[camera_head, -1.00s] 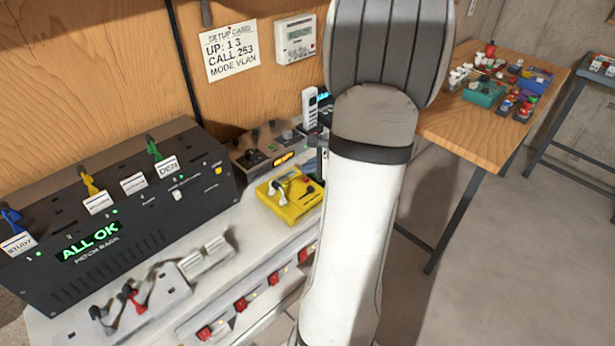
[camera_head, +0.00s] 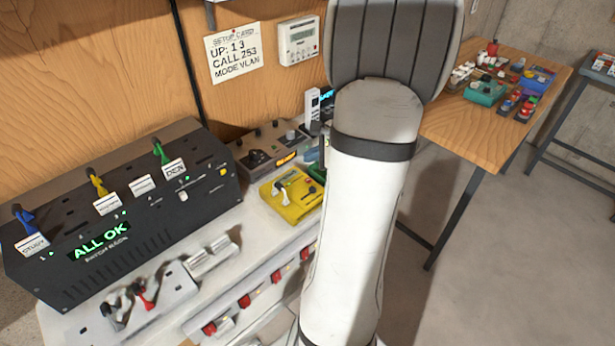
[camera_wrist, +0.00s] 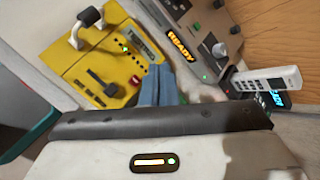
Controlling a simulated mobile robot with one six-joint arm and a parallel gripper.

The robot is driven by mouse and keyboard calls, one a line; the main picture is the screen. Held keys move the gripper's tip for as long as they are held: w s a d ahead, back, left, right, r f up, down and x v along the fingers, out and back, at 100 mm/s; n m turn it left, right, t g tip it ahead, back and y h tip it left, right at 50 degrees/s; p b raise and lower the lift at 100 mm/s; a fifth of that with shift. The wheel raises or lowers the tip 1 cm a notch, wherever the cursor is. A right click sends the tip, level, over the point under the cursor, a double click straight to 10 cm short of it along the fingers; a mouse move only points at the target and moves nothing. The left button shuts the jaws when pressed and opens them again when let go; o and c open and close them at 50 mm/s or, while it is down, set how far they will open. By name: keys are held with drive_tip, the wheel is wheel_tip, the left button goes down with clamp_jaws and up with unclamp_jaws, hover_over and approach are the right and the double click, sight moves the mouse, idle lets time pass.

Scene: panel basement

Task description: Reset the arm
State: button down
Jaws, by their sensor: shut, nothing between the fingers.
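My gripper (camera_wrist: 157,78) shows in the wrist view with its blue-grey fingers together and nothing between them. It points toward the bench panel, between a yellow box and a grey unit. The grey unit (camera_head: 268,150) has knobs and an amber display, reading READY in the wrist view (camera_wrist: 205,30). I cannot tell whether the fingers touch anything.
A black patch rack (camera_head: 130,225) reading ALL OK stands at left with coloured plugs. A white handset (camera_wrist: 265,80) lies beside the grey unit. A setup card (camera_head: 233,53) and thermostat-like box (camera_head: 299,40) hang on the wall. A wooden table (camera_head: 475,130) stands right; the floor there is clear.

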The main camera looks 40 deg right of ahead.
drive_tip(key=s+a+r+n+g+y, duration=0.1)
drive_tip(key=a+r+n+g+y, duration=0.2)
drive_tip(key=a+n, duration=1)
drive_tip(key=s+a+r+n+g+h, duration=0.1)
drive_tip(key=s+a+r+n+h, duration=0.1)
drive_tip(key=s+a+n, duration=0.3)
drive_tip(key=s+a+r+n+g+h+b, duration=0.1)
drive_tip(key=s+a+r+n+h, duration=0.2)
drive_tip(key=s+a+n, duration=0.3)
drive_tip(key=s+a, duration=0.1)
drive_tip(key=a, duration=0.1)
drive_tip(key=shift+a+h, duration=0.3)
drive_tip(key=shift+a, duration=0.1)
